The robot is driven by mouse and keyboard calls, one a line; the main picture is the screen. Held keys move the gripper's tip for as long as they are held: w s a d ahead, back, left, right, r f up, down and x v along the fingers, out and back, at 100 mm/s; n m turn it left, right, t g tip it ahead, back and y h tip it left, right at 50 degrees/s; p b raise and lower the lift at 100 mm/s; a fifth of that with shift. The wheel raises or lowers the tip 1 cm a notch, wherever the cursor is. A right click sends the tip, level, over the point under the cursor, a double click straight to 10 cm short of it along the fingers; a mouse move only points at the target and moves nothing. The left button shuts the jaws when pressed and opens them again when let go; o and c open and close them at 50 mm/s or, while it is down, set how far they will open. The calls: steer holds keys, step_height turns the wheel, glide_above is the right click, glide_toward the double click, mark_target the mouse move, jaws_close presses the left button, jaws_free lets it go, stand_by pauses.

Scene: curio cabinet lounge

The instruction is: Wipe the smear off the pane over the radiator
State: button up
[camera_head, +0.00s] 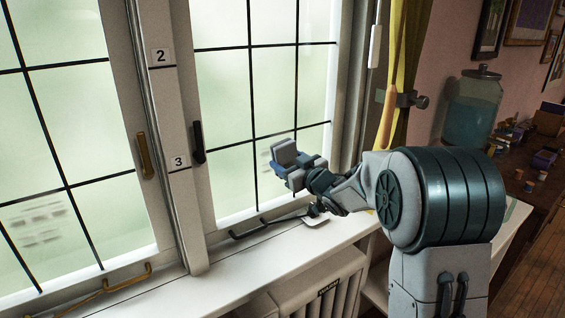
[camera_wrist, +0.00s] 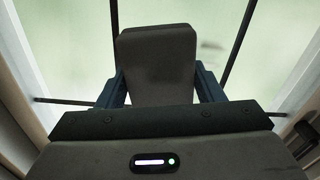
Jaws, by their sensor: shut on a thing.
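My gripper (camera_head: 290,163) is shut on a grey block-like pad (camera_head: 284,150), which it holds up in front of the right window's lower panes. In the wrist view, the pad (camera_wrist: 158,55) stands between the two blue fingers (camera_wrist: 160,86), with the glass behind it. I cannot tell whether the pad touches the glass. A faint smudge (camera_wrist: 210,45) shows right of the pad in the wrist view. The radiator (camera_head: 325,288) stands below this window.
Another grey smear (camera_head: 38,222) marks the left window. A black handle (camera_head: 198,142), a brass handle (camera_head: 145,155) and stays (camera_head: 262,226) stick out near the sill (camera_head: 215,285). A pale flat item (camera_head: 317,221) lies on the sill under my gripper. A curtain (camera_head: 405,60) hangs at right.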

steer(key=shift+w+d+p, duration=0.25)
steer(key=shift+w+d, duration=0.3)
steer(key=shift+d, duration=0.2)
steer(key=shift+w+d+p, duration=0.2)
steer(key=shift+w+d, duration=0.35)
steer(key=shift+d, duration=0.2)
steer(key=shift+a, duration=0.1)
